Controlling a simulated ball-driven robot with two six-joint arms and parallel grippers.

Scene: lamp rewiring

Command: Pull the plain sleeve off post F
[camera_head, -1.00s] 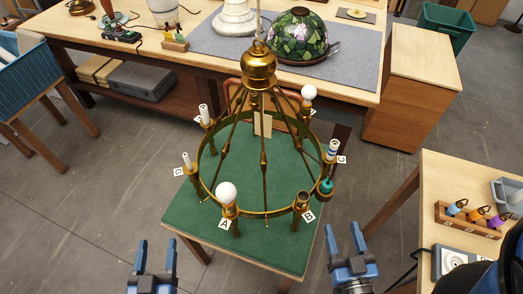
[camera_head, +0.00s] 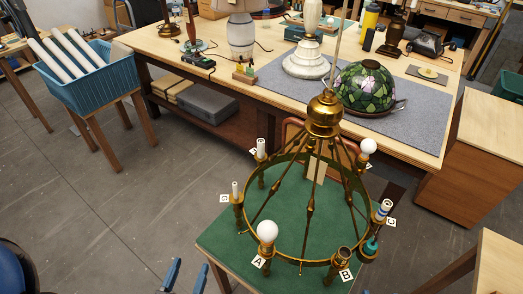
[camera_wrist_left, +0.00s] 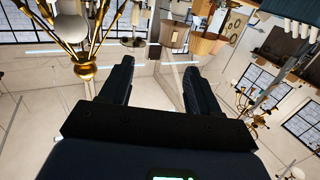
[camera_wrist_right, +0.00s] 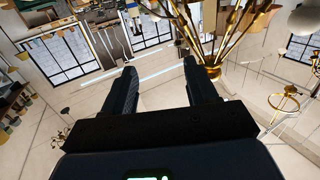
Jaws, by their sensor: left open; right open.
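The brass ring chandelier (camera_head: 325,118) stands on a green mat. Two posts on its left side carry plain white sleeves: a nearer left sleeve (camera_head: 235,189) and a farther left sleeve (camera_head: 261,148). Their labels are too small to read surely, so I cannot tell which is post F. Post C, at right, has a white sleeve with blue bands (camera_head: 384,209). My left gripper (camera_head: 186,275) is open and empty at the bottom edge, below and left of the ring. My right gripper (camera_wrist_right: 160,67) shows only in its wrist view, open and empty.
Post A has a white bulb (camera_head: 267,231); another bulb (camera_head: 368,146) is at the back right. Post B has an empty cup (camera_head: 344,254). The workbench (camera_head: 290,50) is behind, with a stained-glass shade (camera_head: 368,86). A blue crate (camera_head: 90,78) stands at left. Floor is clear left of the mat.

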